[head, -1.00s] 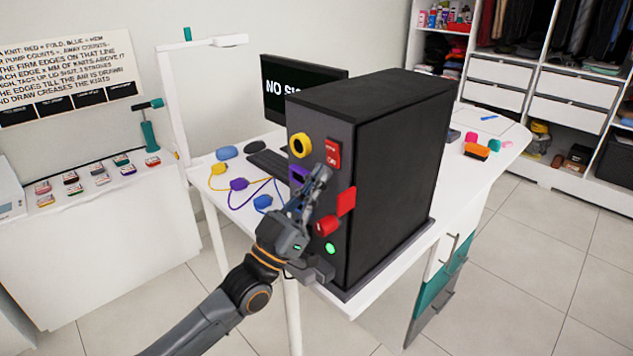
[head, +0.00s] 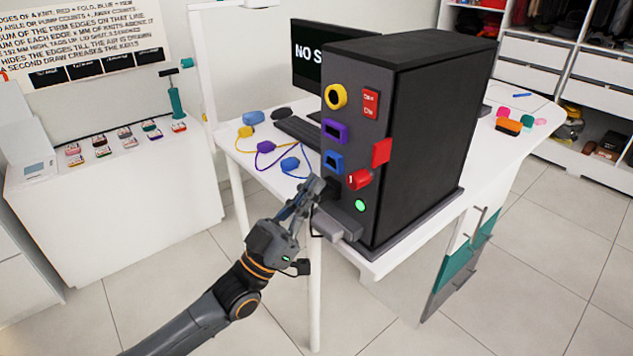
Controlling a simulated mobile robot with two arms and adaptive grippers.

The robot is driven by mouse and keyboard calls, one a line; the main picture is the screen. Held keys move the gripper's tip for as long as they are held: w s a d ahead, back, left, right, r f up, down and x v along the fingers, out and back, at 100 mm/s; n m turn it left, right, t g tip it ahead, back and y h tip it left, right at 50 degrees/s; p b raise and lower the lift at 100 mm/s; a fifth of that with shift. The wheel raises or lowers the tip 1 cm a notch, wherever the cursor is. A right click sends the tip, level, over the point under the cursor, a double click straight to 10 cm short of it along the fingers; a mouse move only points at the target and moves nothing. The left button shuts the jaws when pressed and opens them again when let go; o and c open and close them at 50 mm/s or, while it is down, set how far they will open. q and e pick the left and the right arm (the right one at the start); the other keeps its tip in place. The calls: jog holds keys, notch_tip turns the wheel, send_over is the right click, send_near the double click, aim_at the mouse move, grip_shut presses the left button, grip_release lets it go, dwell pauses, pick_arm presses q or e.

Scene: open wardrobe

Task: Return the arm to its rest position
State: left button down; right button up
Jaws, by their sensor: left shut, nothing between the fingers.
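My left gripper (head: 318,188) comes in from the lower left in the head view. It is shut and empty. Its fingertips point up and to the right, in front of the lower left part of the black tower case (head: 420,140). I cannot tell whether they touch the case. The case front carries a yellow ring port (head: 336,96), a purple port (head: 334,131), a blue port (head: 333,162), a red switch (head: 370,104), a red flap (head: 381,151), a red knob (head: 359,180) and a green lit button (head: 360,205). My right gripper is not in view.
The case stands on a white desk (head: 245,150) with a monitor (head: 305,50), a keyboard and yellow, purple and blue plugs on cables. A white side table (head: 120,195) with small colored blocks stands at left. Open wardrobe shelves are at back right. The floor at front right is clear.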

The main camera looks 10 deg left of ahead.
pick_arm(q)
jog(key=s+d+f+n+g+y, duration=0.1)
jog(key=s+d+f+g+y, duration=0.2)
jog(key=f, duration=0.7)
jog(key=s+f+n+g+y, duration=0.15)
jog(key=f+g+y, duration=0.35)
jog(key=f, duration=0.5)
jog(key=s+a+f+n+g+y, duration=0.2)
jog(key=s+a+f+g+y, duration=0.3)
jog(key=s, duration=0.6)
jog(key=s+a+f+n+g+y, duration=0.1)
jog(key=s+a+f+g+y, duration=0.25)
jog(key=s+a+f, duration=0.6)
jog(key=s+d+f+g, duration=0.1)
jog(key=s+f, duration=0.1)
jog(key=f, duration=1.1)
jog(key=s+d+f+g, duration=0.1)
jog(key=s+d+f, duration=0.1)
jog(key=f, duration=1)
jog(key=s+a+f+g, duration=0.1)
jog(key=s+a+f, duration=0.2)
jog(key=s+f, duration=1.2)
jog(key=shift+s+f, duration=0.25)
jog(key=shift+s, duration=0.2)
